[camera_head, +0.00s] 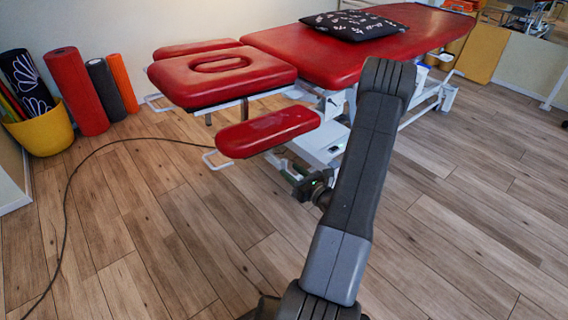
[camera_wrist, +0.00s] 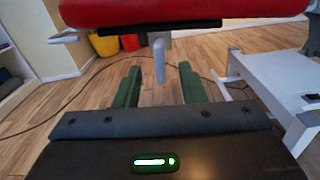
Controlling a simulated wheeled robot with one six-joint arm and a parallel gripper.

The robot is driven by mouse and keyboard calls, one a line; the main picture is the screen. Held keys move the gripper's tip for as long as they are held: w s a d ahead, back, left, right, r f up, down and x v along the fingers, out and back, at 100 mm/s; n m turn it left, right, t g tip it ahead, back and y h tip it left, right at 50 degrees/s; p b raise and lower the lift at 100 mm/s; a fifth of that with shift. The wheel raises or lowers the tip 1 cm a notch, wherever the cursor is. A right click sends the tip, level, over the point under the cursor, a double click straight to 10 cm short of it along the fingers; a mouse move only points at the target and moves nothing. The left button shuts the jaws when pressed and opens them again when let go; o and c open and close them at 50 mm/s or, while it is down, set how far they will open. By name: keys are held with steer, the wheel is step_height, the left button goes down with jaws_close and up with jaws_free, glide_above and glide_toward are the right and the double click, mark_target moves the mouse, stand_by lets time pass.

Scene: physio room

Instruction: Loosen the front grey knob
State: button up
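A light grey knob (camera_wrist: 159,62) with a downward stem hangs under a red padded armrest (camera_wrist: 190,10) in the wrist view. My gripper (camera_wrist: 160,70) is open, with one green finger to the left of the knob and one to the right. I see floor between the stem and each finger; whether the stem lies fully between the fingertips in depth I cannot tell. In the head view my gripper (camera_head: 302,186) is low beside the red armrest (camera_head: 268,132) of the treatment table (camera_head: 330,50). I cannot make out the knob there.
The table's white frame (camera_wrist: 285,85) stands close on the right in the wrist view. A dark cable (camera_head: 68,195) crosses the wooden floor at left. A yellow bucket (camera_head: 45,132) and several rolled mats stand by the wall. The floor at front left is otherwise clear.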

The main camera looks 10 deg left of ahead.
mark_target(286, 167)
steer(key=p+v, duration=0.1)
steer(key=v, duration=0.7)
steer(key=shift+a, duration=0.1)
steer(key=b+x, duration=0.2)
steer(key=x, duration=1.2)
